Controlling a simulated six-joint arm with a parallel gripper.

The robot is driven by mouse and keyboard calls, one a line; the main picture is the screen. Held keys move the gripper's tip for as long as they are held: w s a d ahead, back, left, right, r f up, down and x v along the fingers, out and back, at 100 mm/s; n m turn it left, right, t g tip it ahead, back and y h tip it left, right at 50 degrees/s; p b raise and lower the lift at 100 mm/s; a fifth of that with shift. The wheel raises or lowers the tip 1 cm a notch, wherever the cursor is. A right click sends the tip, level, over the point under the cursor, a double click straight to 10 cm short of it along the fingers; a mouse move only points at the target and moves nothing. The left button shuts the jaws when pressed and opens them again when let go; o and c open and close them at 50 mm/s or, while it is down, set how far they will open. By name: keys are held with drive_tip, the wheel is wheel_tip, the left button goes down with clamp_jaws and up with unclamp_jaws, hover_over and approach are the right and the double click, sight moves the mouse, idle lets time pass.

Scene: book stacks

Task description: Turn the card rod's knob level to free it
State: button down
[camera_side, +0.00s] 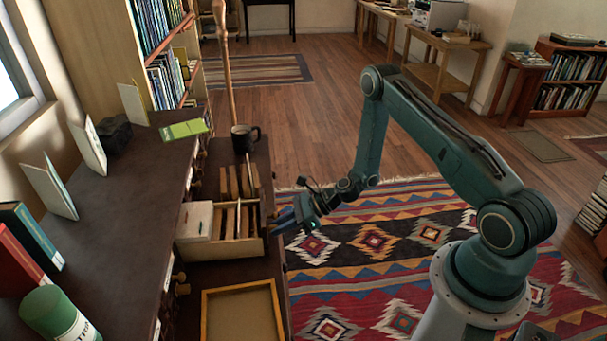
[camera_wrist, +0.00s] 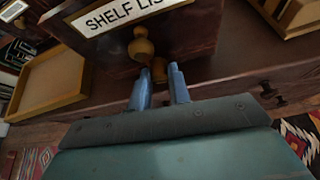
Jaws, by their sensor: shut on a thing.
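In the wrist view, a dark brown drawer front (camera_wrist: 195,40) carries a framed white label (camera_wrist: 133,13) reading "SHELF LIS", cut off by the picture edge. A rounded wooden pull (camera_wrist: 141,46) sits below the label. Just below and right of it, a small brown knob (camera_wrist: 160,71) is between the blue fingertips of my gripper (camera_wrist: 161,80), which is shut on it. The fingers partly hide the knob, and I cannot tell its angle. In the side view, my gripper (camera_side: 288,219) reaches the right end of the wooden card drawer (camera_side: 222,249); the knob is hidden there.
An empty wooden tray (camera_side: 205,322) lies in front of the drawer; it also shows in the wrist view (camera_wrist: 50,82). A dark mug (camera_side: 243,139) stands behind the drawer. The dark cabinet top (camera_side: 130,210) runs along the left. Open rug (camera_side: 400,240) lies right of the drawer.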

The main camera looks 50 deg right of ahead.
drive_tip(key=shift+s+a+n+t+h, duration=0.1)
drive_tip(key=shift+n+t+h, duration=0.4)
drive_tip(key=shift+n+t, duration=0.15)
drive_tip(key=c, duration=1.2)
unclamp_jaws()
drive_tip(key=shift+c, duration=0.2)
drive_tip(key=v, duration=1.3)
drive_tip(key=shift+s+d+r, duration=0.2)
drive_tip(key=shift+r, duration=0.1)
